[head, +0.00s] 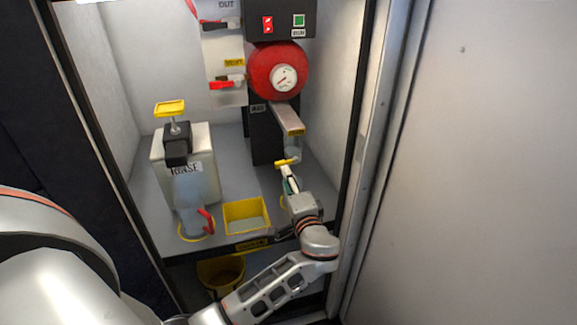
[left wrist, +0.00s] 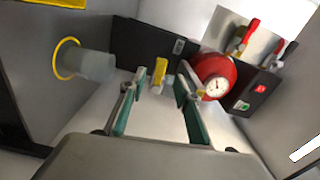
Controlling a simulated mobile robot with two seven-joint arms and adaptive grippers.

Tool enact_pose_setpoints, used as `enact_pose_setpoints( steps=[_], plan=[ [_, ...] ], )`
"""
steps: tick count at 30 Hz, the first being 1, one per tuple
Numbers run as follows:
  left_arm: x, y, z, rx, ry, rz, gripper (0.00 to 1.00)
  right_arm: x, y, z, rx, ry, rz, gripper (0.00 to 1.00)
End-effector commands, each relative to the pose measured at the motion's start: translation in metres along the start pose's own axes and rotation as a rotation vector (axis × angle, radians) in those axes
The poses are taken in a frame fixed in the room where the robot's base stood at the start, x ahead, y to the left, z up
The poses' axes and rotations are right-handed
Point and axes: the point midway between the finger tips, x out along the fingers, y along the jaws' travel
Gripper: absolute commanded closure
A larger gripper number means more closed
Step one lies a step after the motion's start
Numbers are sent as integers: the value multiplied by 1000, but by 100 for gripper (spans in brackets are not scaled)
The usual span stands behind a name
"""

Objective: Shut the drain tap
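A small yellow tap handle (head: 287,162), which I take for the drain tap, sits low on the pump unit below the grey box-shaped arm (head: 287,118). In the left wrist view the yellow handle (left wrist: 160,72) shows ahead, between the lines of the two fingers. My left gripper (head: 289,178) is just below and in front of the handle in the head view. Its green-padded fingers (left wrist: 155,86) stand apart with nothing gripped between them. I cannot tell whether a finger touches the handle. My right gripper is not in view.
A red drum with a gauge (head: 284,77) is above. A RINSE tank (head: 188,165) and yellow tray (head: 246,215) stand left. A translucent cylinder (left wrist: 95,66) stands at a yellow ring near my gripper. The cabinet's right wall is close.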

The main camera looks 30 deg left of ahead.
Motion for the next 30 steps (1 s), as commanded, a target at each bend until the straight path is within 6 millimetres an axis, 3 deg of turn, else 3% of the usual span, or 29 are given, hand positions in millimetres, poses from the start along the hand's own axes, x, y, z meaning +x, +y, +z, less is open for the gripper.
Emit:
enact_pose_setpoints(
  steps=[18, 29, 30],
  plan=[
    [73, -1, 1, -12, -1, -2, 68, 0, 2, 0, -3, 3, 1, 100],
    [78, 0, 1, -12, -1, 0, 68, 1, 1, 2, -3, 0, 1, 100],
    [78, 0, 1, -12, -1, 0, 78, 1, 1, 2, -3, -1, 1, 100]
  ],
)
